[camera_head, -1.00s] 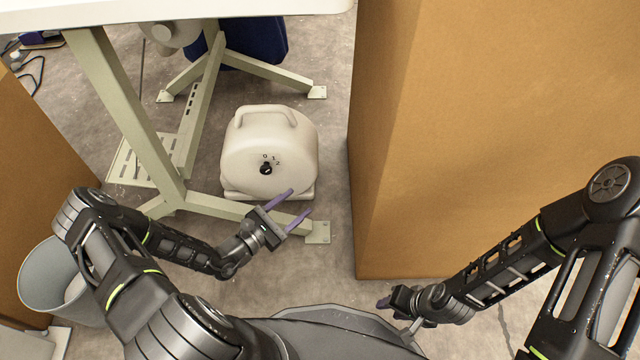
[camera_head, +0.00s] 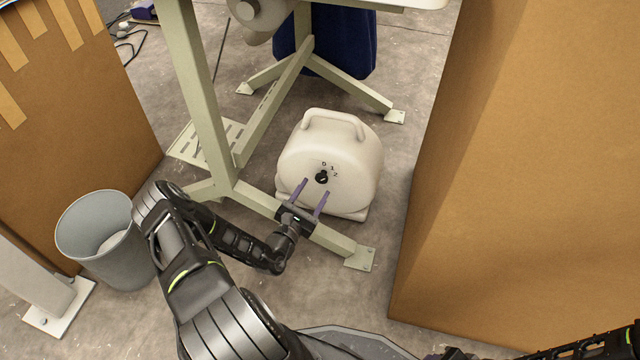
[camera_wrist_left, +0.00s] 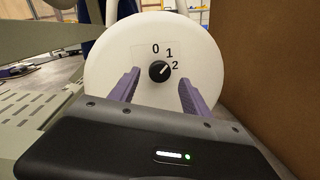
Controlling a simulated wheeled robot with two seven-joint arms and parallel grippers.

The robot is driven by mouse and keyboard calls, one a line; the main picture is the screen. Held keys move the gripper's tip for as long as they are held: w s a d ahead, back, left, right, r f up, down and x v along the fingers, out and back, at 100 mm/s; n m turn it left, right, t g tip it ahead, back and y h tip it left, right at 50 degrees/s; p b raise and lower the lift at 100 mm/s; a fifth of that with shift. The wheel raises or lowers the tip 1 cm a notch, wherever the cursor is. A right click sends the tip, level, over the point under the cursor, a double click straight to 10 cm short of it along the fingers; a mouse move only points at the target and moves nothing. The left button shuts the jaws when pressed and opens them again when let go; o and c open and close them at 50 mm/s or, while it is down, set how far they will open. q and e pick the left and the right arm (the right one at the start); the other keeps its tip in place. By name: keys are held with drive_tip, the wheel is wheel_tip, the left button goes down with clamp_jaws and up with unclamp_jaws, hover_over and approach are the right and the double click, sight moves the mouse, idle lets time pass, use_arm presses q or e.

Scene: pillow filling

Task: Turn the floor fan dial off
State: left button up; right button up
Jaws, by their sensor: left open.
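The floor fan (camera_head: 350,160) is a rounded cream housing with a top handle, standing on the concrete floor. Its black dial (camera_head: 322,177) is on the front face. In the left wrist view the dial (camera_wrist_left: 159,70) has 0, 1 and 2 printed around it, and its pale mark points up and right, toward the 1 and 2 side. My left gripper (camera_head: 314,187) is open and empty, its purple fingers pointing at the fan face. In the wrist view the fingers stand on either side of the dial, apart from it. My right gripper is mostly cut off at the bottom edge.
A pale green table frame (camera_head: 205,90) has a foot bar (camera_head: 335,240) running in front of the fan, close to my left gripper. A large cardboard box (camera_head: 500,180) stands right. A grey bin (camera_head: 100,240) and another box (camera_head: 60,110) stand left.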

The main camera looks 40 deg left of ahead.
sight(321, 180)
use_arm(q)
drive_tip(key=shift+w+a+b, duration=0.25)
drive_tip(key=shift+w+b, duration=0.1)
drive_tip(key=shift+w, duration=0.75)
drive_tip(key=shift+w+a+b, duration=0.2)
drive_tip(key=shift+w+b, duration=0.15)
drive_tip(key=shift+w, duration=0.75)
drive_tip(key=shift+c, duration=0.5)
drive_tip(key=shift+d, duration=0.1)
clamp_jaws()
